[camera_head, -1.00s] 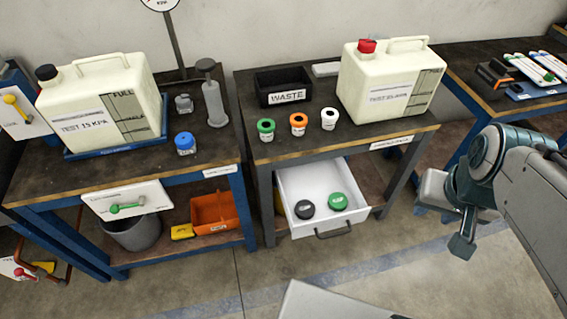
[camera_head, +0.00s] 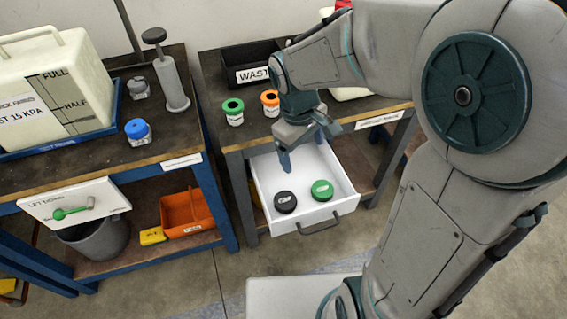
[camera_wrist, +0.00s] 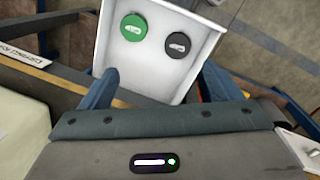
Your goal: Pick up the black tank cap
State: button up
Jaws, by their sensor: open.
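The black tank cap (camera_head: 285,201) lies flat in the open white drawer, at its front left in the head view. A green cap (camera_head: 322,190) lies just to its right, with a small gap. In the wrist view the black cap (camera_wrist: 180,44) is right of the green cap (camera_wrist: 133,27). My gripper (camera_head: 300,157) is over the back part of the drawer, behind and above the caps. Its two fingers (camera_wrist: 157,85) are spread and empty, and the black cap lies beyond their tips. Both caps are in plain view.
The white drawer (camera_head: 345,209) has raised walls and a dark front handle. The workbench top (camera_head: 215,110) above it holds a black waste bin (camera_head: 253,75) and green and orange containers (camera_head: 233,112). An orange bin (camera_head: 187,213) sits on the lower shelf at left.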

jog(key=w+a+f+n+g+b, duration=0.1)
jog(key=a+f+n+b, duration=0.15)
jog(key=f, duration=0.25)
jog(key=w+a+f+n+b, duration=0.1)
jog(key=w+a+f, duration=0.15)
jog(key=f, duration=0.25)
jog(key=b, duration=0.2)
send_over(285, 200)
jog(key=f, duration=0.5)
jog(key=a+f, duration=0.1)
jog(key=f, duration=0.1)
jog(key=shift+w+f, duration=0.3)
jog(key=shift+w, duration=0.05)
jog(key=shift+s+d+f+b, duration=0.15)
jog(key=shift+f+b, duration=0.25)
jog(key=shift+f, duration=0.6)
jog(key=shift+d+f+b, duration=0.1)
jog(key=shift+f+b, duration=0.35)
jog(key=shift+f, duration=0.6)
jog(key=shift+s+d+f+b, duration=0.15)
jog(key=shift+f+b, duration=0.25)
jog(key=shift+f, duration=0.6)
jog(key=shift+r, duration=0.1)
jog(key=shift+c, duration=0.4)
jog(key=c, duration=1)
